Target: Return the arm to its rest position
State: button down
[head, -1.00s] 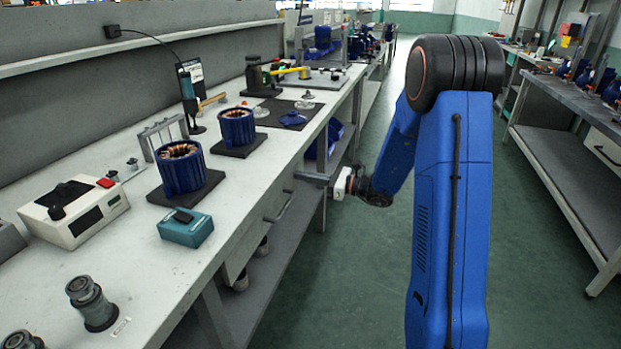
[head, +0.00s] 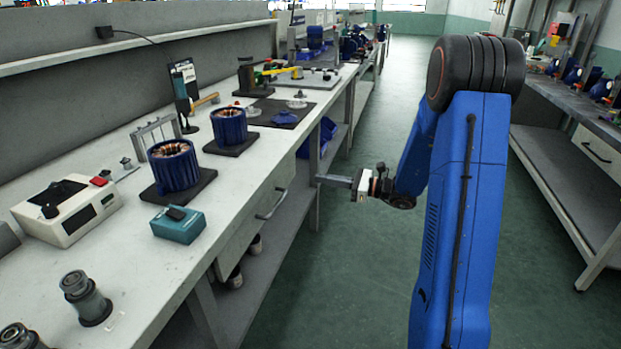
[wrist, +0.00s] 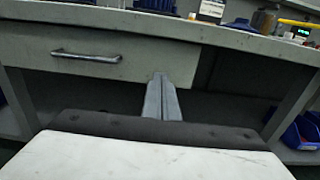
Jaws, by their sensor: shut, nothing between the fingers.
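My gripper (head: 334,181) is shut and empty at the end of my blue arm. In the head view it is over the aisle, low beside the front edge of the left workbench (head: 128,262), its fingers pointing left toward the bench. In the wrist view the closed fingers (wrist: 162,98) point at the bench front, below the worktop edge and to the right of a drawer handle (wrist: 86,56). I cannot tell the exact gap between the fingertips and the bench.
Blue stators (head: 174,166) on dark mats, a teal box (head: 178,224) and a cream device (head: 66,208) stand on the bench. A blue bin (head: 318,138) sits beneath. Another bench (head: 575,175) stands at right. The aisle floor (head: 330,285) is clear.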

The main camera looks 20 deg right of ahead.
jog(key=shift+v, duration=2.05)
jog(key=s+a+r+n+g+h, duration=0.2)
jog(key=s+a+n+g, duration=0.4)
jog(key=s, duration=0.4)
jog(key=s+a+r+n+g+h, duration=0.2)
jog(key=s+a+n+g, duration=0.1)
jog(key=s+a+n, duration=0.55)
jog(key=s+d+r+n+t+h, duration=0.1)
jog(key=s+d+n+h, duration=0.3)
jog(key=s, duration=0.5)
jog(key=s+d+r+n+t+h, duration=0.1)
jog(key=s+d+n+h, duration=0.3)
jog(key=s, duration=0.6)
jog(key=shift+n+t+h, duration=0.6)
jog(key=shift+n+h, duration=0.7)
jog(key=shift+n, duration=0.05)
jog(key=shift+s, duration=0.1)
